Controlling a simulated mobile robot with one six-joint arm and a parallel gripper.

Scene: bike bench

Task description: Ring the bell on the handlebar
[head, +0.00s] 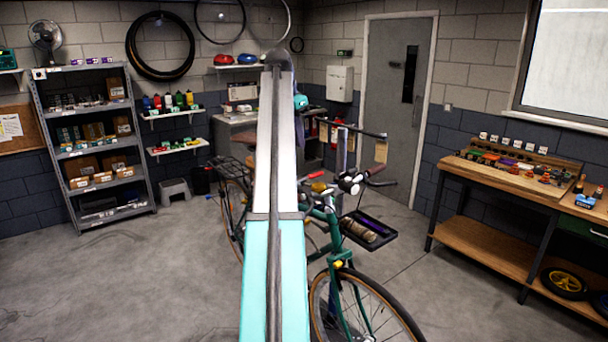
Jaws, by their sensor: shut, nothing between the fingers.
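A green bicycle (340,238) stands in the middle of the room, partly hidden behind my own column. Its handlebar has a dark grip (376,169) at the right end. A small round black-and-silver fitting (350,184) sits near the middle of the handlebar. It is too small to tell whether this is the bell or a lamp. My gripper cannot be made out; my column covers the centre of the picture.
A dark tray (368,230) with items is beside the bicycle. A wooden workbench (470,172) stands at the right, a grey shelf unit (145,170) at the left. The floor in front is clear on both sides.

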